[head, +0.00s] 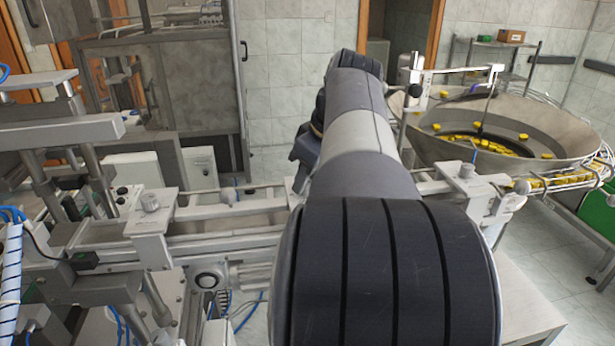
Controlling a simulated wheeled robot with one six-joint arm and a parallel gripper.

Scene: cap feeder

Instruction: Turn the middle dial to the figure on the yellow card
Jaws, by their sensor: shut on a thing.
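My own arm fills the middle of the head view and hides what lies behind it. My gripper is not in view, so its hold on anything does not show. I cannot make out the middle dial or the yellow card; they may be behind my arm or out of the picture. No figures can be read on either.
A large metal feeder bowl (570,137) with several yellow caps (481,143) stands at right. A conveyor rail (225,247) crosses the scene. Machine posts (40,175) and a grey press arm (60,134) crowd the left. A glass cabinet (195,80) stands behind.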

